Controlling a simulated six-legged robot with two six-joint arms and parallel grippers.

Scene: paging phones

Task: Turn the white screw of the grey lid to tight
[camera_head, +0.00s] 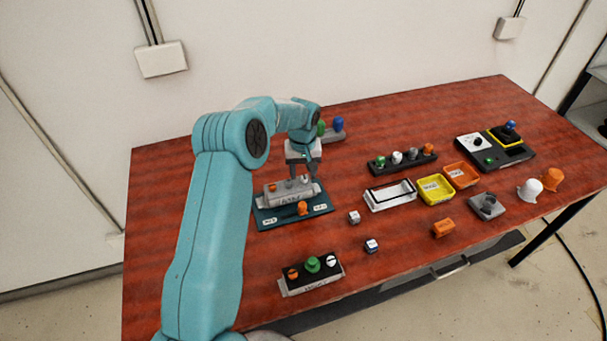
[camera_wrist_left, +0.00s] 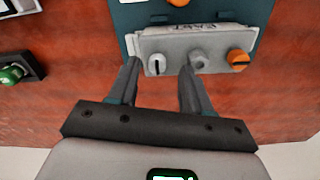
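The grey lid (camera_head: 283,197) lies on a teal board (camera_head: 264,223) at the table's left. It carries an orange, a grey and a white screw in a row. In the left wrist view, the white screw (camera_wrist_left: 157,64) shows a dark slot running up and down the picture. The grey screw (camera_wrist_left: 199,59) and orange screw (camera_wrist_left: 237,58) sit to its right on the lid (camera_wrist_left: 180,42). My left gripper (camera_wrist_left: 160,66) is open, pointing down, with one finger on each side of the white screw and gaps visible. Contact cannot be told. My right gripper is not in view.
A black block (camera_head: 312,272) with orange, green and white knobs is in front. An orange knob (camera_head: 302,208) stands on the teal board. Small cubes, a white tray (camera_head: 390,196), a yellow tray (camera_head: 436,189) and an orange tray (camera_head: 462,175) are to the right.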

